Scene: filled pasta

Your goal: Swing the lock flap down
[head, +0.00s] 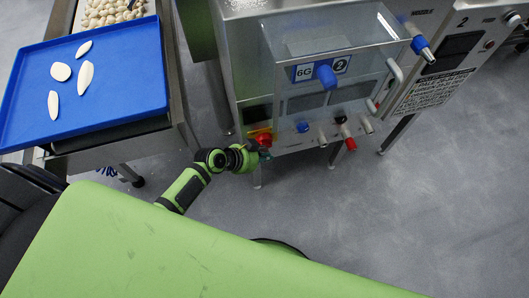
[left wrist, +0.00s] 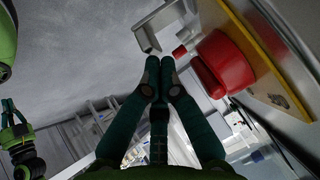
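The red rotary switch (head: 263,138) sits on a yellow plate at the lower left corner of the machine's front. In the left wrist view the red switch (left wrist: 226,62) is large, at the right of my fingertips. A grey angled metal piece (left wrist: 160,24) is above the fingertips, with a small red bit (left wrist: 179,51) beside it; I cannot tell for sure which part is the lock flap. My left gripper (head: 264,154) is just below the switch. Its fingertips (left wrist: 160,63) are together with nothing seen between them. My right gripper (left wrist: 12,106) shows small at the left.
A blue tray (head: 115,100) with white pieces stands on a bench at the left. Grey floor (head: 430,210) is free at the right.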

